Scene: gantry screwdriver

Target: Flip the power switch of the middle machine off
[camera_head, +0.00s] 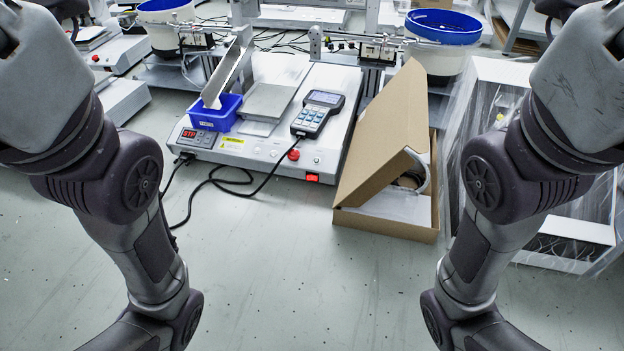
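The middle machine (325,145) is a grey-white bench unit on the floor area ahead, at the centre of the head view. Its red power switch (312,177) sits low on the right end of its front face. A red round button (293,154) is above and left of the switch. A red lit display (190,134) is at the left of the front. A handheld keypad controller (318,113) lies on its top, with a black cable running down in front. My two arms come in from the left and right; both grippers are out of the picture.
An open cardboard box (385,224) stands just right of the switch, its lid flap leaning up beside the machine. A blue bin (217,113) sits on the machine's left front. A plastic-wrapped white unit (570,235) is at the right.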

